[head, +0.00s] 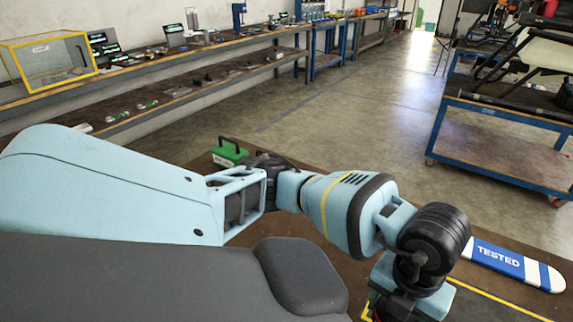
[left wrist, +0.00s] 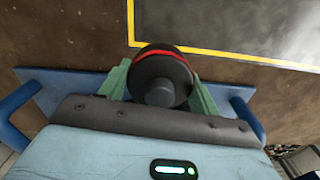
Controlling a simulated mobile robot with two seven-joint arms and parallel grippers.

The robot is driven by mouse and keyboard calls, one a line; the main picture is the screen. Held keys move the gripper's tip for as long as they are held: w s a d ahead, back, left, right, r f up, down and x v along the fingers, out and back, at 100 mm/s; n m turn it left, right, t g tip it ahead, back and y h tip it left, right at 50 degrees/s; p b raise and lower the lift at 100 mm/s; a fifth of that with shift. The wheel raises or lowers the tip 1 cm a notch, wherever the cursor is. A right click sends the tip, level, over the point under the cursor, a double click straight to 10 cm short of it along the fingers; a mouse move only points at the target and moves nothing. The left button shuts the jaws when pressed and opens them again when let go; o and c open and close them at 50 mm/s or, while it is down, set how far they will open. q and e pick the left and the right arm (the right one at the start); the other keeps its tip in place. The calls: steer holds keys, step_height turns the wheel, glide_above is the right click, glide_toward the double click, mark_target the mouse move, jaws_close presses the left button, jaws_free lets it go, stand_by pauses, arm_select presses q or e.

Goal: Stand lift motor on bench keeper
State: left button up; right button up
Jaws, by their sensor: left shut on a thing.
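The lift motor (left wrist: 162,78), a black round body with a red ring and a small round boss, sits between the green fingers of my left gripper (left wrist: 163,88) in the left wrist view. The gripper is shut on it. Its far end is hidden, so I cannot tell whether it touches anything beneath. In the head view my left arm reaches over the brown bench (head: 325,252), and its gripper is mostly cut off at the lower edge. I cannot identify the bench keeper for certain. My right gripper is not in view.
A blue piece with side handles (left wrist: 62,84) shows behind the fingers. A yellow-edged grey area (left wrist: 235,22) lies beyond the motor. A green box (head: 229,154) and a blue-and-white TESTED board (head: 545,277) lie on the bench. A blue cart (head: 500,112) stands at right.

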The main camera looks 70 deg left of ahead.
arm_select(q)
steer(key=m, duration=0.3)
steer(key=w+m, duration=0.1)
steer(key=m, duration=0.1)
steer(key=shift+r+m, duration=0.3)
steer(key=shift+r, duration=0.05)
steer(key=m, duration=0.5)
steer(key=shift+w+r, duration=0.3)
steer(key=shift+w, duration=0.05)
steer(key=m, duration=0.5)
steer(key=shift+w+r, duration=0.35)
steer(key=shift+w, duration=0.05)
steer(key=m, duration=0.5)
steer(key=shift+w+a+r, duration=0.1)
steer(key=shift+w+r, duration=0.2)
steer(key=shift+w, duration=0.05)
steer(key=w+r+m, duration=0.1)
steer(key=m, duration=1.3)
steer(key=w+r+m, duration=0.1)
steer(key=m, duration=0.5)
steer(key=shift+w+a+r+m, duration=0.1)
steer(key=shift+w+r+m, duration=0.2)
steer(key=shift+w+m, duration=0.1)
